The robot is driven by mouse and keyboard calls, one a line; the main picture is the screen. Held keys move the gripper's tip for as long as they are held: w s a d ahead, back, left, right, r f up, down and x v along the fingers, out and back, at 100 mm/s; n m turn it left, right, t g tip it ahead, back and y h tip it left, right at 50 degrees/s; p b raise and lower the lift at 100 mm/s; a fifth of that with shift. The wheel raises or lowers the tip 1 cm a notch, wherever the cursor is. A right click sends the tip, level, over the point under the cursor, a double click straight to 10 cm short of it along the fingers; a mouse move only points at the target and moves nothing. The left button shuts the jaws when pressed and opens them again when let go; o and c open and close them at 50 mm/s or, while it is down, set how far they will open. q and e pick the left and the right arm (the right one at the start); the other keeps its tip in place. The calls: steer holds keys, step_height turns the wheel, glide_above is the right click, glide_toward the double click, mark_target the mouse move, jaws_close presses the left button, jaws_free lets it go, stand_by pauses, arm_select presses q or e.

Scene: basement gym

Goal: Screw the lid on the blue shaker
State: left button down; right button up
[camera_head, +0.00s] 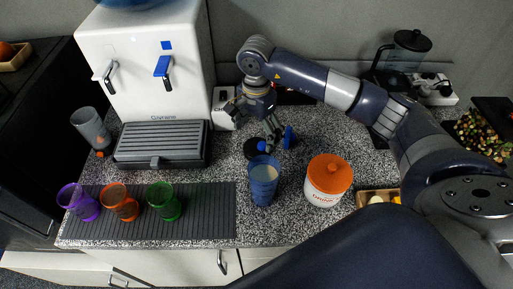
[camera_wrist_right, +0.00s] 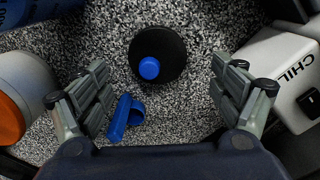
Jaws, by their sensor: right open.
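The blue shaker (camera_head: 263,185) stands upright and uncovered on the speckled counter, with pale contents inside. Part of it shows at the upper left of the right wrist view (camera_wrist_right: 28,10). A round black lid with a blue knob (camera_wrist_right: 157,55) lies on the counter behind the shaker, knob up. In the head view the lid (camera_head: 251,149) is partly hidden by my gripper. My right gripper (camera_head: 259,124) is open and empty above the counter near the lid. In the wrist view its fingers (camera_wrist_right: 159,75) are spread to either side of the lid, apart from it. My left gripper is not in view.
A blue piece (camera_wrist_right: 121,117) lies close to the lid. A white jar with an orange top (camera_head: 329,180) stands right of the shaker. A white box (camera_wrist_right: 285,75) is behind the lid. Purple, orange and green cups (camera_head: 164,201) stand on a grey mat at left, before the dispenser (camera_head: 150,60).

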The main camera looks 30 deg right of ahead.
mark_target(257, 147)
steer(key=shift+s+f+p, duration=0.15)
steer(key=shift+f+p, duration=0.2)
step_height(257, 147, down, 4)
steer(key=shift+s+a+r+p, duration=0.1)
steer(key=shift+r+p, duration=0.1)
steer(key=shift+p, duration=0.6)
steer(key=shift+f, duration=0.4)
steer(key=c, duration=1)
